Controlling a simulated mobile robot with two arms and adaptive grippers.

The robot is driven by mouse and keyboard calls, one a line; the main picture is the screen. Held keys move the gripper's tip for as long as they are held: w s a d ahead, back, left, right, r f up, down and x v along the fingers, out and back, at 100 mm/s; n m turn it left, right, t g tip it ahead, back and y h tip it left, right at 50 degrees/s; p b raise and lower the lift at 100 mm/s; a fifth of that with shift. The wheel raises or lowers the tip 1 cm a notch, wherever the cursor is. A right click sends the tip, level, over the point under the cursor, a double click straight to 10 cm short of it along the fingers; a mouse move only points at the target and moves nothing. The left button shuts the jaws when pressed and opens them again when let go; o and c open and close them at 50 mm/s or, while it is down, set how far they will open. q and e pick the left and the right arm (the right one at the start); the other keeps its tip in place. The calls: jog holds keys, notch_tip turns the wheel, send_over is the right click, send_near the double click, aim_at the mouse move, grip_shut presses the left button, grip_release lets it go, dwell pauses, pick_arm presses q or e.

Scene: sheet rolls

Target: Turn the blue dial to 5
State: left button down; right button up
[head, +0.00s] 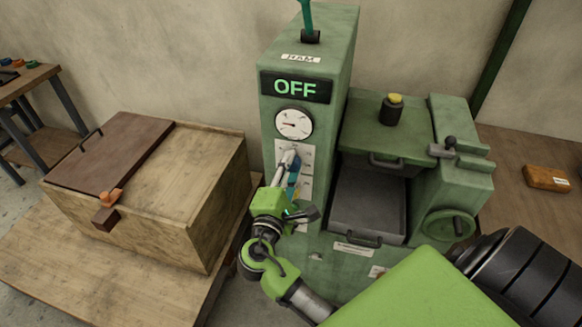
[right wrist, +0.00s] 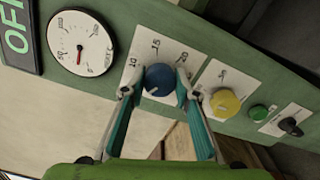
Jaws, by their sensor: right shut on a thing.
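The blue dial (right wrist: 160,79) sits on a white plate on the green machine's front panel. In the right wrist view, numbers that look like 10, 15 and 20 show around it; the rest of its scale is hidden by the fingers. A small pale mark shows on the dial's lower left edge. My right gripper (right wrist: 156,84) has one finger on each side of the dial and is shut on it. In the head view the right gripper (head: 287,165) reaches up to the panel and mostly covers the dial. My left gripper is out of view.
A yellow dial (right wrist: 225,102), a green button (right wrist: 258,112) and a black switch (right wrist: 290,126) are beside the blue dial. A round gauge (head: 293,123) is above, under an OFF display (head: 295,88). A wooden box (head: 205,170) stands left; a grey tray (head: 368,200) is right.

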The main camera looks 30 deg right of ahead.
jog(key=o, duration=1.1)
jog(key=shift+s+a+f, duration=0.1)
jog(key=shift+s+a, duration=0.2)
jog(key=shift+a, duration=0.1)
jog(key=v, duration=1.1)
